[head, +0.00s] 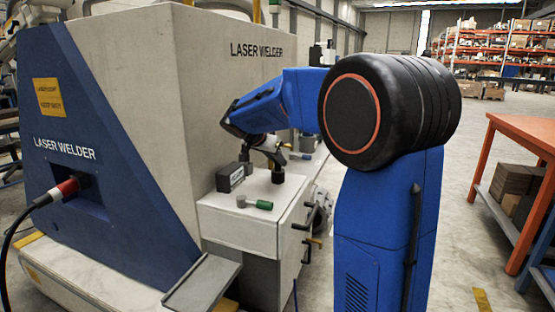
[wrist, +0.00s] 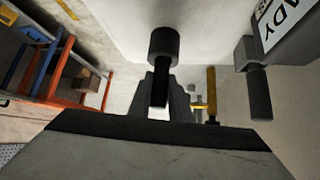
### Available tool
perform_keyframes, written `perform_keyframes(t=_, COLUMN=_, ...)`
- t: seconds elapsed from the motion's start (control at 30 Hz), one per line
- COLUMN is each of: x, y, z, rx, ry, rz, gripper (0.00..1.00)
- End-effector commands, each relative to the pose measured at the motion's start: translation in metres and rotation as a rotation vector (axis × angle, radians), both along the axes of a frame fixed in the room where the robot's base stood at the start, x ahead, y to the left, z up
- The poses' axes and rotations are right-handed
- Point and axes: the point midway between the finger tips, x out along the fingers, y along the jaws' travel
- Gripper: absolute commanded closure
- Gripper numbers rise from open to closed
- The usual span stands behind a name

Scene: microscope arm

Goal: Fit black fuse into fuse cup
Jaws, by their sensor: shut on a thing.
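My gripper (head: 273,155) points down over the pale bench top beside the laser welder. In the wrist view its grey fingers (wrist: 160,82) are shut on a narrow dark piece, which I take as the black fuse (wrist: 160,93); the fingers hide its sides. A wider black cylinder, apparently the fuse cup (wrist: 163,46), shows just past the fingertips, in line with the fuse. In the head view this cup (head: 278,173) stands upright on the bench right under the gripper. I cannot tell whether fuse and cup touch. The fuse is not clear in the head view.
A green fuse-like piece (head: 262,205) lies near the bench's front edge. The welder's wall (head: 205,110) rises close on the left.

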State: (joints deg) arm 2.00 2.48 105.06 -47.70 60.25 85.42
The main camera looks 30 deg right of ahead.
Motion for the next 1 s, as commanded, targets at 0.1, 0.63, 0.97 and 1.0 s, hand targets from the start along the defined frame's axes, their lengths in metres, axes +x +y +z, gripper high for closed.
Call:
perform_keyframes(t=0.1, x=-0.0001, y=-0.0001, z=-0.0026, rx=0.000, ry=0.001, rz=0.001, gripper=1.00)
perform_keyframes(t=0.63, x=0.0002, y=-0.0001, z=-0.0105, rx=-0.001, ry=-0.001, rz=0.001, gripper=0.60)
perform_keyframes(t=0.97, x=-0.0002, y=0.0012, z=-0.0093, rx=0.000, ry=-0.001, rz=0.001, gripper=0.60)
perform_keyframes(t=1.0, x=-0.0007, y=0.0025, z=-0.0079, rx=-0.001, ry=-0.001, rz=0.001, gripper=0.60)
